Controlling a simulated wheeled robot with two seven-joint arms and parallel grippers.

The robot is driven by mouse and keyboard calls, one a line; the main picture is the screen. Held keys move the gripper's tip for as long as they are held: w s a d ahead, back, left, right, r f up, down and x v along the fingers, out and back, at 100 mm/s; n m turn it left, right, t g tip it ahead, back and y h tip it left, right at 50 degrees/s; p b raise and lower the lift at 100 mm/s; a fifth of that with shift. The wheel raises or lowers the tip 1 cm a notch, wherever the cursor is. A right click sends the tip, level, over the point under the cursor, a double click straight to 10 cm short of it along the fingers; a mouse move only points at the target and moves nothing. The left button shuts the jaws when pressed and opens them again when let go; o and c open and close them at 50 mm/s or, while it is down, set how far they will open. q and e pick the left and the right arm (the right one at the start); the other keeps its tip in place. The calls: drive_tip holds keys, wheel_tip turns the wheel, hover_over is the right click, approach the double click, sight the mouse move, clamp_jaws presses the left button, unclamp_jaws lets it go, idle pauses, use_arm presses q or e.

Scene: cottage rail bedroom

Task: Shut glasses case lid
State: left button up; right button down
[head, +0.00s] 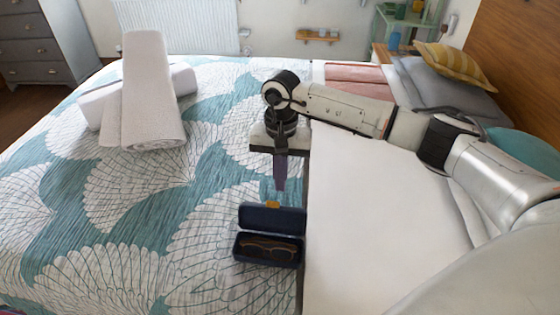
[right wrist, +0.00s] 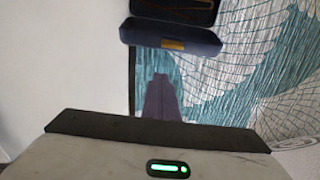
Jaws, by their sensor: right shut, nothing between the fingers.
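The dark blue glasses case (head: 236,247) lies open on the bed, with brown glasses (head: 268,246) in its base. Its lid (head: 275,220) stands raised on the far side, with a small orange-yellow patch (head: 272,204) at its top edge. My right gripper (head: 280,186) points down just beyond the lid, shut and empty. In the right wrist view the purple fingers (right wrist: 161,82) show together below the lid (right wrist: 172,36), with a gap of bedspread between. The base is partly cut off at the top of that view. My left gripper is not in view.
The case lies on a teal and white patterned bedspread (head: 190,230), beside a plain white surface (head: 370,220) on the right. White rolled towels (head: 150,100) lie at the far left. Pillows (head: 450,88) are at the far right. The bedspread left of the case is clear.

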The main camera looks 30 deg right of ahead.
drive_tip(key=s, duration=0.1)
drive_tip(key=s+a+p, duration=0.1)
drive_tip(key=s+a, duration=0.1)
drive_tip(key=shift+a+r, duration=0.2)
drive_tip(key=shift+r, duration=0.05)
idle(0.4)
